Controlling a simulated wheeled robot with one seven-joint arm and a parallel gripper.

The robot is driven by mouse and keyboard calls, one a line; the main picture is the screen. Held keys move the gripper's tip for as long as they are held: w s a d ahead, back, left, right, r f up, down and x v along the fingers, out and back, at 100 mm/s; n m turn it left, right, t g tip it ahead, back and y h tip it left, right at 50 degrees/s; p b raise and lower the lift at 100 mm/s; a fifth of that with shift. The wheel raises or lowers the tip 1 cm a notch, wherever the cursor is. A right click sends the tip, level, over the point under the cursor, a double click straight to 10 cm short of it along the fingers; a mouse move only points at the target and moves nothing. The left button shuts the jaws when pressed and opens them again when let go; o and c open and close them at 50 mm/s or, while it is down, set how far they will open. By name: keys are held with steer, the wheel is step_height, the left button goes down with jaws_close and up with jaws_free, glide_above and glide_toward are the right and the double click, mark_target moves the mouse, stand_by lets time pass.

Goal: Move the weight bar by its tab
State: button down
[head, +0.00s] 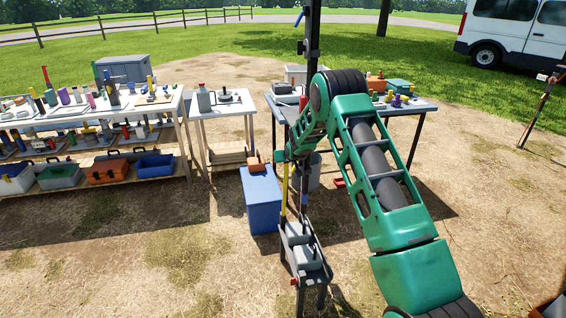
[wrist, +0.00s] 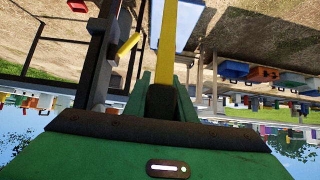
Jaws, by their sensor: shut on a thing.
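My gripper (wrist: 165,84) shows in the wrist view with its green fingers shut around the near end of a long yellow bar (wrist: 168,36). This looks like the weight bar; its tab is hidden between the fingers. In the head view the yellow bar (head: 284,188) hangs upright below my gripper (head: 289,154), beside a dark post. The bar's lower end is close to a grey stand (head: 303,254); I cannot tell whether they touch.
The dark post (wrist: 97,62) rises close beside my gripper. A blue bin (head: 262,200) stands left of the grey stand. A small white table (head: 222,107), a long loaded bench (head: 110,116) and a grey table (head: 419,107) stand behind. Open dirt lies in front.

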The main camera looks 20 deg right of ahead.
steer(key=shift+s+a+f, duration=0.2)
steer(key=shift+s+f, duration=0.1)
steer(key=shift+f, duration=0.3)
steer(key=c, duration=1.5)
jaws_free()
steer(key=shift+c, duration=0.2)
steer(key=shift+o, duration=0.3)
steer(key=shift+w+d+r, duration=0.1)
steer(key=shift+w+r, duration=0.1)
steer(key=shift+r, duration=0.1)
steer(key=v, duration=1)
steer(key=shift+s+r, duration=0.15)
steer(key=shift+r, duration=0.1)
